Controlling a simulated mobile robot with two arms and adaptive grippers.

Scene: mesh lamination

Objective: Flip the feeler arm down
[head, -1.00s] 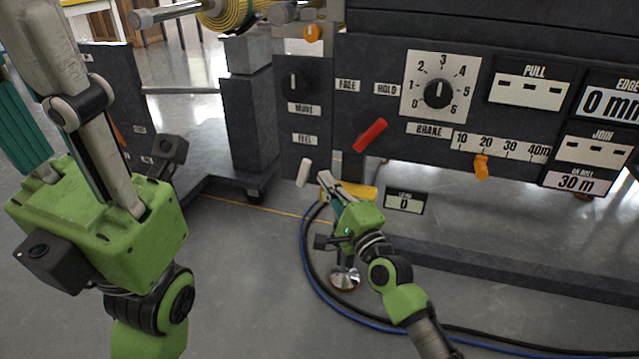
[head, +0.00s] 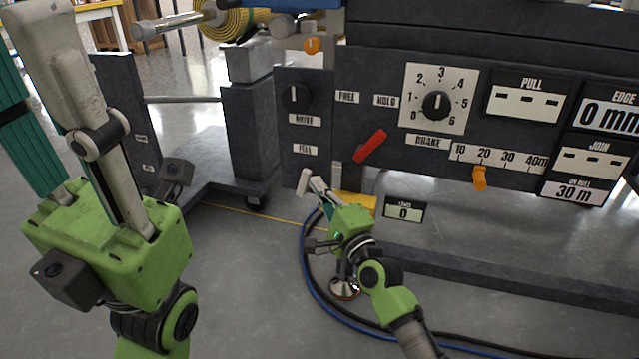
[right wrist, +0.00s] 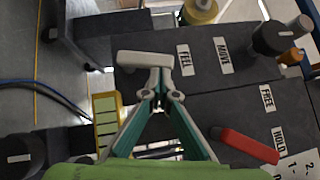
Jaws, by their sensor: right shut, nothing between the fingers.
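The feeler arm is a short pale lever (head: 304,182) below the FEEL label (head: 305,149) on the dark machine panel. In the right wrist view it shows as a pale T-shaped handle (right wrist: 145,59) just beyond the fingertips. My right gripper (head: 312,178) is shut and empty, its tips right at the lever's right side. Its converging fingers also show in the right wrist view (right wrist: 161,95); whether they touch the lever I cannot tell. My left gripper (head: 62,110) is large at the left, away from the panel, its fingertips not clearly shown.
A red lever (head: 370,146) sits just right of and above my right gripper. A black knob (head: 296,97) is above the feeler arm. A yellow block (head: 356,203) is behind my right gripper. Blue and black cables (head: 306,262) lie on the floor, beside a round metal foot (head: 344,289).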

